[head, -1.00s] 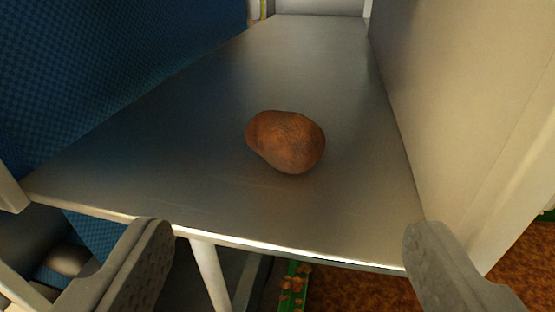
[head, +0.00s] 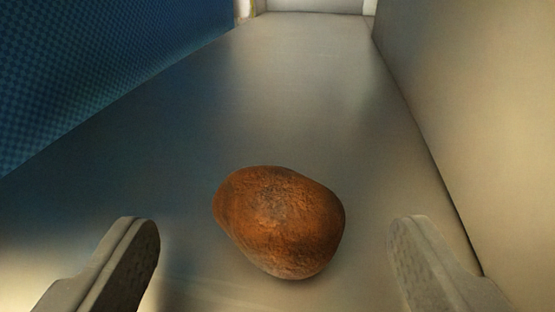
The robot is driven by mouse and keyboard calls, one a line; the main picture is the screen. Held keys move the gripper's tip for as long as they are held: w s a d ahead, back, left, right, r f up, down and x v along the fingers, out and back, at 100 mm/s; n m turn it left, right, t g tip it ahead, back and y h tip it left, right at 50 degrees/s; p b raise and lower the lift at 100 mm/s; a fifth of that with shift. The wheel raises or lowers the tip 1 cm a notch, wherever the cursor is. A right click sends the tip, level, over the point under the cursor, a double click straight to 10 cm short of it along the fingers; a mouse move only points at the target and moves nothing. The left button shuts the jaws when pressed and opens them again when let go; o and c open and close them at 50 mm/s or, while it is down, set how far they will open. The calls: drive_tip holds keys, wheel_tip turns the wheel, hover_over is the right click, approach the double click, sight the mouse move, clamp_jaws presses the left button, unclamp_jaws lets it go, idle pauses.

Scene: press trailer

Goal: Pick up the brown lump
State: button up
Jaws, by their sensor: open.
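The brown lump (head: 280,222) lies on the grey tabletop (head: 270,90) in the lower middle of the head view. It is rounded, rough and potato-like, slightly wider at its upper part. My gripper (head: 275,235) is open, with one grey finger to the left of the lump and one to the right. There is a visible gap between the lump and each finger. Neither finger appears to touch it. The lump is fully in view.
A blue checkered panel (head: 90,70) runs along the left side of the tabletop. A beige wall (head: 480,110) rises along its right side, close to the right finger. The tabletop beyond the lump is bare back to a pale end wall (head: 315,5).

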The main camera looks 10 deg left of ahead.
sight(277, 177)
drive_tip(key=shift+r+p+x, duration=0.15)
drive_tip(key=shift+p+x, duration=0.15)
drive_tip(key=shift+x, duration=0.75)
drive_tip(key=shift+r+p+x, duration=0.2)
drive_tip(key=shift+p+x, duration=0.1)
drive_tip(key=shift+x, duration=1.7)
drive_tip(key=shift+f, duration=0.2)
drive_tip(key=shift+c, duration=0.3)
drive_tip(key=shift+d, duration=0.1)
drive_tip(key=c, duration=0.9)
